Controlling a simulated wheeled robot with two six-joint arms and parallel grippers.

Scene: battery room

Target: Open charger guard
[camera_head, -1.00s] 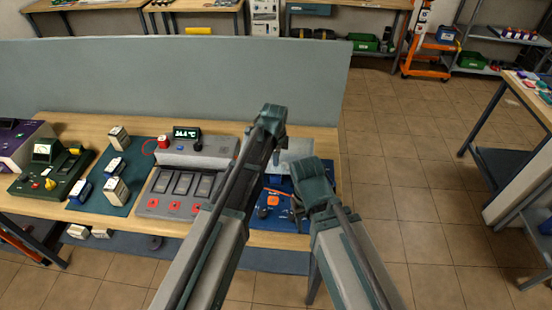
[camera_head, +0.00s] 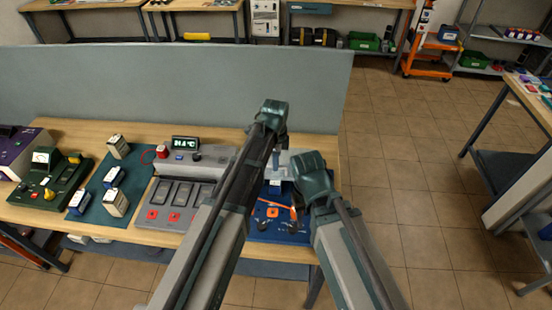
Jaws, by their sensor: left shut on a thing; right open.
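The charger (camera_head: 181,192) is a grey unit with several dark bays and red buttons at the table's front. A pale panel (camera_head: 284,160), which looks like the charger guard, shows to its right, between my two arms and partly hidden by them. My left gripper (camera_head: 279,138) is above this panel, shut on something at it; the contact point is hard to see. My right gripper (camera_head: 301,200) is lower and to the right, over the blue mat (camera_head: 262,234), open; its fingers are mostly hidden.
An orange-handled tool (camera_head: 271,209) lies on the blue mat. Left of the charger are white-topped batteries (camera_head: 115,203) on a green mat and a green meter box (camera_head: 50,180). A grey partition (camera_head: 170,90) stands behind. Clear floor lies to the right.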

